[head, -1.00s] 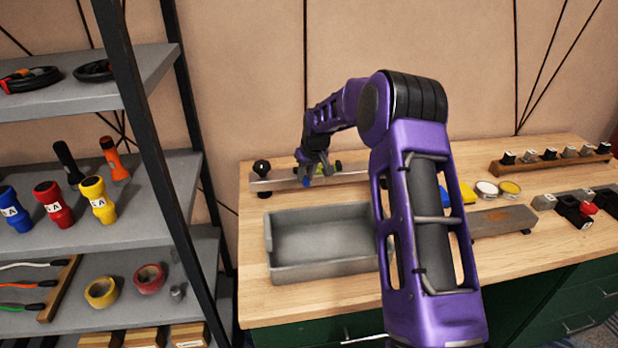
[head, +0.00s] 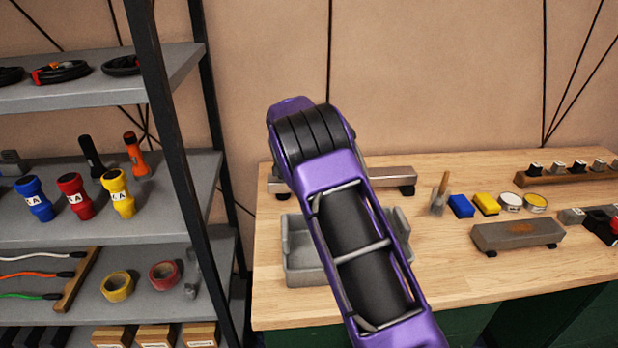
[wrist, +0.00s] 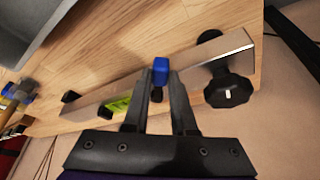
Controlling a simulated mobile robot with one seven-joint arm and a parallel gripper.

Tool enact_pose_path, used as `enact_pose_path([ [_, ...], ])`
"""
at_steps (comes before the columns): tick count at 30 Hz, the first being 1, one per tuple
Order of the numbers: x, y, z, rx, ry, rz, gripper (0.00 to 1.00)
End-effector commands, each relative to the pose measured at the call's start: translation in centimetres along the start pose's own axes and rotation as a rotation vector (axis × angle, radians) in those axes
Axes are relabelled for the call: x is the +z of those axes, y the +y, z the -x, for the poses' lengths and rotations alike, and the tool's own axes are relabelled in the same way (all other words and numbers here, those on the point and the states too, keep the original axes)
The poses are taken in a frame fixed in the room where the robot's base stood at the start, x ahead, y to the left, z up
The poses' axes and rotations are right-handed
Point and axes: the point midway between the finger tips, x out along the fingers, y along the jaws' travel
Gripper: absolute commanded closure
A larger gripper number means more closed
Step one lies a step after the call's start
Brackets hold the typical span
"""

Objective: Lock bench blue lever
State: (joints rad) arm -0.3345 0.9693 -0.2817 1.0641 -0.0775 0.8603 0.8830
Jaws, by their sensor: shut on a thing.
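The blue lever (wrist: 162,64) stands at the metal bar in the wrist view. My gripper (wrist: 161,80) has its two fingers shut on it, one on each side. Only the lever's blue end shows above the fingertips, and its lower part is hidden between them. In the head view the bar (head: 380,174) shows at the back of the bench, while my own arm hides my gripper and the lever.
A black knob (wrist: 230,91) sits near the bar's right end in the wrist view. A grey tray (head: 300,268) stands in front of the bar. A shelf rack (head: 185,150) rises at the left. Blue and yellow blocks, round tins and a grey block (head: 518,235) are at the right.

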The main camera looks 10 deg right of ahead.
Motion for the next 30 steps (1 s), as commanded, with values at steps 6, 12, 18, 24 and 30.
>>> enact_pose_path([
  [6, -0.07, -0.91, 0.10, 0.038, 0.001, -0.094, 1.00],
  [12, -0.11, -1.20, 0.03, 0.056, 0.000, -0.140, 1.00],
  [18, -0.11, -1.27, -0.01, 0.061, -0.001, -0.153, 1.00],
  [24, -0.11, -1.27, -0.01, 0.061, -0.001, -0.153, 1.00],
  [30, -0.12, -1.27, -0.01, 0.061, 0.000, -0.153, 0.56],
])
